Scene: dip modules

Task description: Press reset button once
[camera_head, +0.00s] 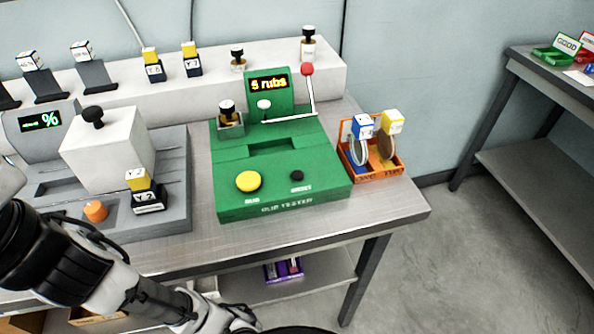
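The green tester (330,192) stands on the metal table, its front marked with blurred letters that look like "RUB TESTER". A small black button (297,175) sits at the right of its front top face, above a small blurred label that appears to read "RESET". A larger yellow button (248,181) sits left of it, labelled "READ". The display (269,84) shows "5 rubs". My arm shows at the lower left, apart from the tester in the picture. My gripper's fingers cannot be made out, and nothing covers the black button.
A red-knobbed lever (308,80) rises at the tester's back right. An orange bin (374,172) with tagged discs stands right of it. A grey machine (170,195) with an orange button (95,211) stands left. The table's front right corner (405,208) is bare.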

